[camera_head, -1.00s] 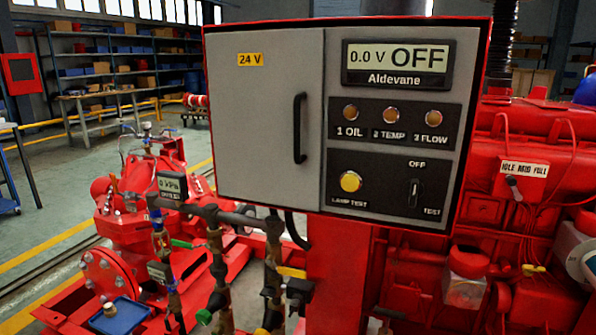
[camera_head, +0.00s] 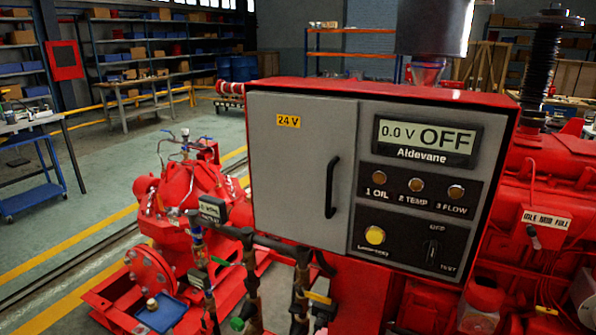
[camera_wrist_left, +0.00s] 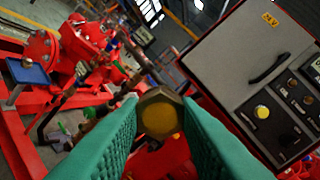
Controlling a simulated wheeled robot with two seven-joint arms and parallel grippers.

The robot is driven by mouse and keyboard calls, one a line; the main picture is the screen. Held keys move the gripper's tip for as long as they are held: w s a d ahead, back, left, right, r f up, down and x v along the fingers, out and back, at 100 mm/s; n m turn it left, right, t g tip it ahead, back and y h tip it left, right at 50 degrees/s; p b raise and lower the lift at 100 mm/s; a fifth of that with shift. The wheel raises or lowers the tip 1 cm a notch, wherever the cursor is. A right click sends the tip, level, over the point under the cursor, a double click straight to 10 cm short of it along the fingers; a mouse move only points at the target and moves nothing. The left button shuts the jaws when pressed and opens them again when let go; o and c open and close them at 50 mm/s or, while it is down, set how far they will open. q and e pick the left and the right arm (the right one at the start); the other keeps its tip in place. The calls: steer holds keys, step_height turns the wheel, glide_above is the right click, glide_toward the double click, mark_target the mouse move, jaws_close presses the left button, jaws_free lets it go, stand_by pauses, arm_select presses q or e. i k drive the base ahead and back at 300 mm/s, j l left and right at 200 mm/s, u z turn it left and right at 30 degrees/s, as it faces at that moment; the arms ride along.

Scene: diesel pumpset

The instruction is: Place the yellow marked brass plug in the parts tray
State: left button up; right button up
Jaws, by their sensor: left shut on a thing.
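My left gripper (camera_wrist_left: 160,110) shows in the left wrist view, its green fingers shut on a brass hexagonal plug (camera_wrist_left: 160,117). The plug's round yellow face points towards the camera. A blue tray (camera_head: 170,319) lies low at the left in the head view, beside the red pump flange. A small brass-coloured piece (camera_head: 152,304) stands in it. The tray also shows in the left wrist view (camera_wrist_left: 36,76), far from the plug. Neither gripper shows in the head view.
A grey control cabinet (camera_head: 300,190) fills the middle of the head view. Pipes and valves (camera_head: 250,270) stand between it and the red pump (camera_head: 185,200). Red engine parts (camera_head: 560,180) are at the right. Open floor (camera_head: 60,240) lies at the left.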

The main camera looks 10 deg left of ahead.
mark_target(174, 312)
steer(key=i+j, duration=0.2)
steer(key=j, duration=0.2)
steer(key=i+j, duration=0.15)
steer(key=j, duration=0.2)
steer(key=i+j, duration=0.2)
steer(key=j, duration=0.2)
steer(key=i+j, duration=0.2)
steer(key=j, duration=0.2)
steer(key=i+j, duration=0.15)
steer(key=j, duration=0.2)
steer(key=i+j, duration=0.2)
steer(key=j, duration=0.2)
steer(key=i+j, duration=0.15)
steer(key=j, duration=0.2)
